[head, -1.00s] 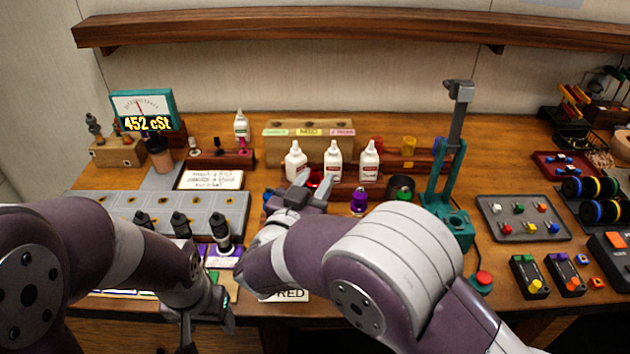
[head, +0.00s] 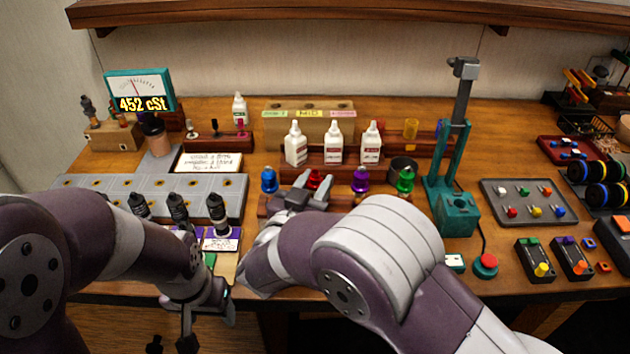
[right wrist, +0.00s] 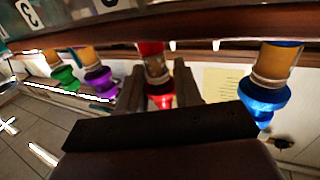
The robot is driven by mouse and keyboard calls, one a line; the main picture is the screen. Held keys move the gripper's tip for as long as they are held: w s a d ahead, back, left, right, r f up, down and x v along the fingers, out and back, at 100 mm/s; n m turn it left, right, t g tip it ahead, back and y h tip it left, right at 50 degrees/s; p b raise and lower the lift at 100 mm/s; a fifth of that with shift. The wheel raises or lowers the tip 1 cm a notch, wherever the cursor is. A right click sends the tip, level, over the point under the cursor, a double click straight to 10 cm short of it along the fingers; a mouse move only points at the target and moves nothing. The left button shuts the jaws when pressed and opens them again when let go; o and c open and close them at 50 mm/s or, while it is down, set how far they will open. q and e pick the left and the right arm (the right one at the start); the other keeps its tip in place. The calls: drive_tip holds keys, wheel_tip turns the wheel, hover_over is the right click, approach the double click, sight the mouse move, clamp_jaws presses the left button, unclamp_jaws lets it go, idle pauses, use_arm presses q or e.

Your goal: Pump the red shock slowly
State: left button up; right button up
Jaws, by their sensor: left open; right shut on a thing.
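The red shock (head: 316,180) stands in the row of coloured shocks at the middle of the bench. My right gripper (head: 318,184) is shut on it. In the right wrist view the red shock (right wrist: 153,62) shows between the two fingers of my right gripper (right wrist: 158,88), its lower part hidden by the gripper body. The blue shock (head: 269,180) stands to its left, the purple shock (head: 361,179) and green shock (head: 405,180) to its right. My left gripper (head: 208,322) is open and empty, low at the bench's front left edge.
White bottles (head: 334,145) stand close behind the shocks. A teal press (head: 452,200) stands to the right, with a red button (head: 486,264) before it. A meter (head: 140,95) reading 452 cSt is at the back left. A grey slotted tray (head: 95,188) lies at the left.

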drive_tip(key=shift+f+b, duration=0.4)
drive_tip(key=shift+f, duration=0.6)
idle(1.1)
drive_tip(key=shift+r+p, duration=0.65)
drive_tip(key=shift+p, duration=0.05)
drive_tip(key=shift+f+b, duration=0.4)
drive_tip(key=shift+f, duration=0.25)
idle(1.1)
drive_tip(key=shift+r+p, duration=0.65)
idle(0.5)
drive_tip(key=o, duration=1.1)
drive_tip(key=shift+o, duration=0.2)
